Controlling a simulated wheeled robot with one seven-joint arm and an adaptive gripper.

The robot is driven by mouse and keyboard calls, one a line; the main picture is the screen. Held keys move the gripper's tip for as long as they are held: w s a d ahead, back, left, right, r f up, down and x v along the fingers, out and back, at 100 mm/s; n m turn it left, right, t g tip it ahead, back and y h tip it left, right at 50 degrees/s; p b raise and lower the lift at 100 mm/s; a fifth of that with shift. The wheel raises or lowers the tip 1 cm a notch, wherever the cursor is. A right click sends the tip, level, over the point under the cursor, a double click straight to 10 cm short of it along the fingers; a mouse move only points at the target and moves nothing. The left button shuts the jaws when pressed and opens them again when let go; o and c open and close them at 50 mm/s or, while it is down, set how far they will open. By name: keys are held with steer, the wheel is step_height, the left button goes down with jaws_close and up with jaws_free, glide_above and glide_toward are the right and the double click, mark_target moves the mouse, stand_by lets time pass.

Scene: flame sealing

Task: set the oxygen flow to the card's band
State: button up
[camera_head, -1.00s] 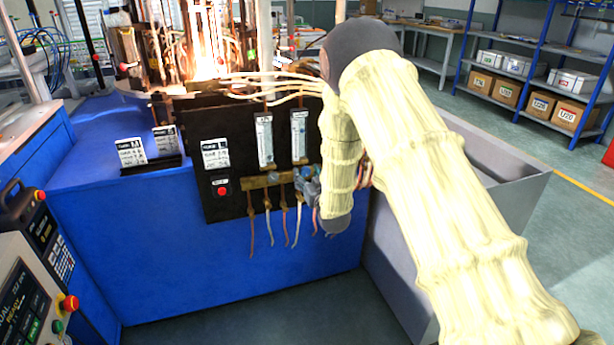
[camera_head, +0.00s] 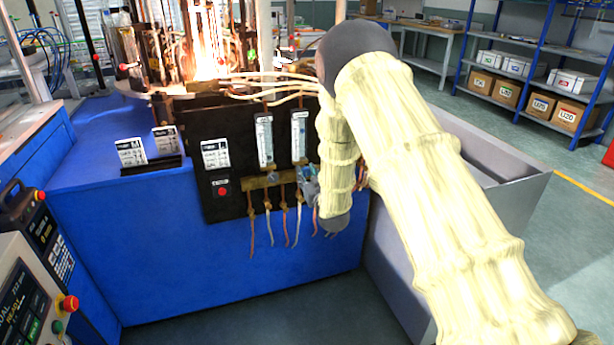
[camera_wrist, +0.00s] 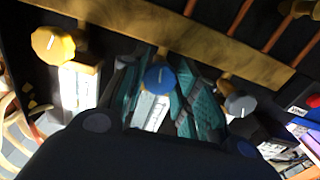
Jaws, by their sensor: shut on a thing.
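My gripper (camera_head: 309,184) is at the row of valves on the black panel (camera_head: 236,199), below two upright flow tubes, a left one (camera_head: 264,140) and a right one (camera_head: 298,135). In the wrist view, my gripper (camera_wrist: 160,95) has its teal-lined fingers closed around a blue knob (camera_wrist: 159,77) with a light mark on top. A yellow knob (camera_wrist: 53,45) sits to its left and a grey knob (camera_wrist: 240,104) to its right. A white printed card (camera_head: 215,153) is on the panel left of the tubes. Its text and the tube readings are too small to read.
Two more white cards, one (camera_head: 131,152) and another (camera_head: 165,140), stand on the blue bench (camera_head: 120,220). A red button (camera_head: 222,191) is on the panel. Bright flame and glassware are above. Thin hoses hang below the brass manifold (camera_head: 262,181). A grey bin (camera_head: 495,215) stands at right.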

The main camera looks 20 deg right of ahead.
steer(key=shift+n+b, duration=0.3)
steer(key=shift+n, duration=2.6)
steer(key=o, duration=1)
steer(key=s, duration=1.2)
steer(key=shift+d, duration=0.2)
